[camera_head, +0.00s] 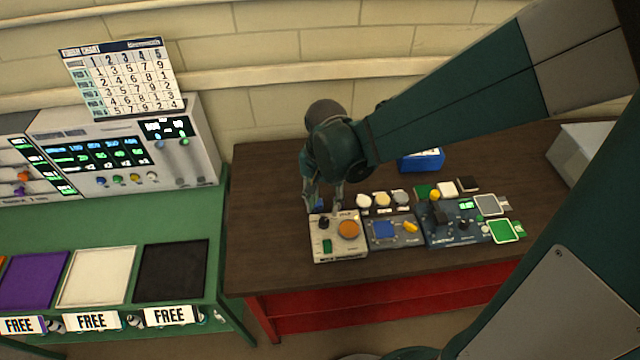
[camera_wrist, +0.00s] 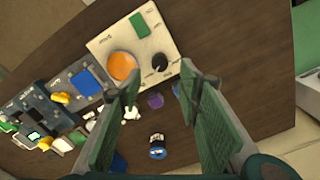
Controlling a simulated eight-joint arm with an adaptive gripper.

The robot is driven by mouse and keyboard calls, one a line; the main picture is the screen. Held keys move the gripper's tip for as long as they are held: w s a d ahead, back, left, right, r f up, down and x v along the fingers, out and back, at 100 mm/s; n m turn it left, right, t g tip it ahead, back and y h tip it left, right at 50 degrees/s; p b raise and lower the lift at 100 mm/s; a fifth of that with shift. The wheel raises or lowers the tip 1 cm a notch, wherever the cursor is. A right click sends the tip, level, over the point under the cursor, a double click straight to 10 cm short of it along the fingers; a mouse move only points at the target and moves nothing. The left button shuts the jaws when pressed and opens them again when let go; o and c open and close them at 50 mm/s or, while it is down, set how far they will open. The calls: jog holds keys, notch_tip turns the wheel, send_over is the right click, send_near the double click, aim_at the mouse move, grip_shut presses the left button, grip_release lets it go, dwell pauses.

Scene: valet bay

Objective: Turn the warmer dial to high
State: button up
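A cream box (camera_head: 351,254) with an orange disc (camera_head: 348,229), a green switch (camera_head: 327,246) and a small black dial (camera_head: 323,222) stands near the bench's front edge; it appears to be the warmer. In the wrist view the black dial (camera_wrist: 160,62) sits at the box's corner, beside the orange disc (camera_wrist: 121,66). My gripper (camera_head: 325,205) points down at the back left of the box. In the wrist view its green-padded fingers are apart and empty, with the dial just beyond the gap between the tips. Contact is not visible. The dial's setting is too small to read.
A blue-topped unit (camera_head: 384,231) with a yellow lever and a dark blue console (camera_head: 450,240) stand right of the box. Several small jars (camera_head: 381,200) and a blue box (camera_head: 421,161) lie behind. The dark bench top (camera_head: 265,210) is clear at left.

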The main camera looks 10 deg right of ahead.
aim_at(324, 221)
jog(key=shift+f, duration=0.2)
dwell(0.4)
jog(key=shift+f, duration=3.75)
jog(key=c, duration=0.9)
